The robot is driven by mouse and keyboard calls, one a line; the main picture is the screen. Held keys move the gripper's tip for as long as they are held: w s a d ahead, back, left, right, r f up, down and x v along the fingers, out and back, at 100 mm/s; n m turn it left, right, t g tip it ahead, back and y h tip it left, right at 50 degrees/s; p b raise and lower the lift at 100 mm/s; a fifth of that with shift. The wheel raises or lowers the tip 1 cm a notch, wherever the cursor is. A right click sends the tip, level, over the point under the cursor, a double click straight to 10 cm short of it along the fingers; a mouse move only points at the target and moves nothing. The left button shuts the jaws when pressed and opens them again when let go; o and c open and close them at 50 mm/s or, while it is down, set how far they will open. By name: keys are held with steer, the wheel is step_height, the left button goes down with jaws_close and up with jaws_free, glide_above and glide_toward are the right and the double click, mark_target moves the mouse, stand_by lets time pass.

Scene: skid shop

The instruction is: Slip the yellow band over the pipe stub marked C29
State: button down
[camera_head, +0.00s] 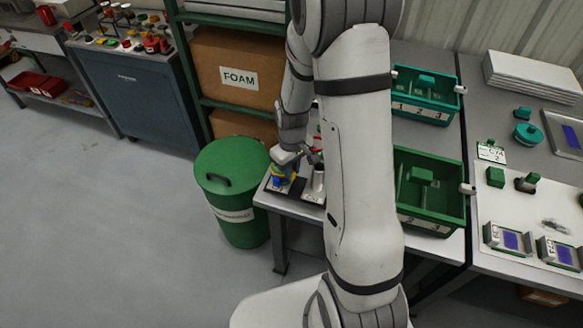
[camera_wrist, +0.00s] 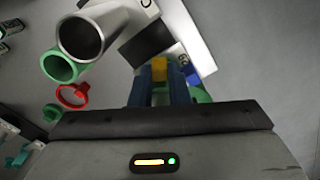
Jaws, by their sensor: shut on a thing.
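My gripper (camera_wrist: 160,75) is shut on the yellow band (camera_wrist: 159,66); only a small part of the band shows between the blue fingers in the wrist view. In the head view my gripper (camera_head: 285,172) is over the left corner of the table, low over a dark plate. A metal pipe stub (camera_wrist: 88,34) with an open end stands up and left of my gripper in the wrist view; it also shows in the head view (camera_head: 318,181). A white label (camera_wrist: 146,6) by it shows a "C"; the rest is cut off. Another label, partly hidden, lies by my fingers.
A green ring (camera_wrist: 60,67) and a red ring (camera_wrist: 72,97) lie by the pipe stub. A green lidded bin (camera_head: 228,185) stands left of the table. My arm hides part of the table; green trays (camera_head: 431,228) stand to its right.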

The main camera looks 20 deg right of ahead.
steer(key=shift+f, duration=0.35)
stand_by(0.3)
steer(key=c, duration=1.3)
jaws_free()
steer(key=shift+o, duration=0.3)
steer(key=o, duration=0.3)
steer(key=shift+o, duration=0.2)
steer(key=shift+r, duration=0.15)
step_height(320, 180, up, 11)
steer(key=p, duration=0.7)
